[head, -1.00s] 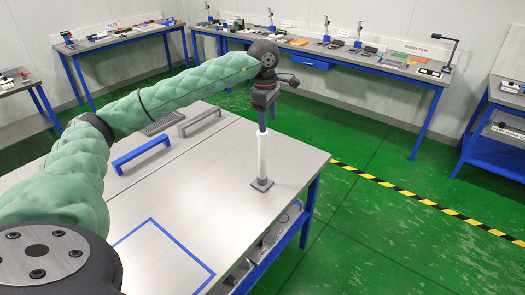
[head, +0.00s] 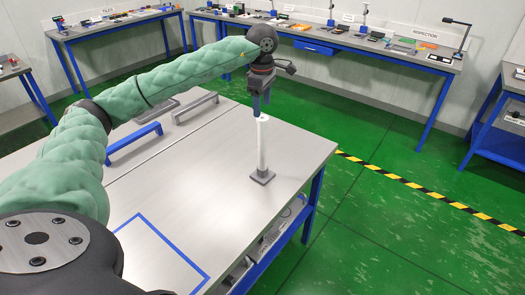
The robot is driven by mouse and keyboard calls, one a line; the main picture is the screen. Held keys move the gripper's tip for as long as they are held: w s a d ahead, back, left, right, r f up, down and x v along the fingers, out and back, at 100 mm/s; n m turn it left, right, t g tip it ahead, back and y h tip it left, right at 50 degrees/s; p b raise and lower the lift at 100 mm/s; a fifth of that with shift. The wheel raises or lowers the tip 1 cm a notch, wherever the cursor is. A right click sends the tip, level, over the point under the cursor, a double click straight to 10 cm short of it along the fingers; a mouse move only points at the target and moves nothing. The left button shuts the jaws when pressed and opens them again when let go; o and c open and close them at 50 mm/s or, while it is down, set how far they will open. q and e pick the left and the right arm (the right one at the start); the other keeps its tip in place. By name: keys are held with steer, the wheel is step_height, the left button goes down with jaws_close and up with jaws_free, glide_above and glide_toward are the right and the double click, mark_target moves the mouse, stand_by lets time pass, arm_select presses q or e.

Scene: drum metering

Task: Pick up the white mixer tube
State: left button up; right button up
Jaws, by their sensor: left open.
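The white mixer tube (head: 262,146) stands upright in a small dark square base (head: 262,176) near the right edge of the steel table. My left gripper (head: 258,110) points down at the tube's top end, with its dark blue fingers at or just above the rim. The left gripper is open; whether the fingers touch the tube cannot be told from this angle. My right gripper is not in view.
The steel table (head: 205,185) has a blue taped outline (head: 160,245) at its front and bare metal around the tube. A blue handle-like bracket (head: 134,141) and a grey one (head: 195,108) lie on the far left, below my left arm.

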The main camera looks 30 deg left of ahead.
mark_target(262, 119)
arm_select(q)
step_height(262, 119, down, 3)
steer(key=shift+f+b, duration=0.1)
steer(key=shift+b, duration=0.75)
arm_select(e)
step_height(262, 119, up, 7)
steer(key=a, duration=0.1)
arm_select(q)
steer(key=shift+f+p, duration=0.45)
steer(key=shift+f, duration=0.6)
steer(key=f+p, duration=0.2)
steer(key=f, duration=0.1)
steer(key=f+p, duration=0.1)
steer(key=shift+w+a+f, duration=0.25)
steer(key=shift+w, duration=0.15)
steer(key=shift+f, duration=0.45)
jaws_close()
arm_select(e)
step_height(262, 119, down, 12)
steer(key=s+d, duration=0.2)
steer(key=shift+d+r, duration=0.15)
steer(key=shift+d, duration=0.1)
arm_select(q)
steer(key=shift+r, duration=0.1)
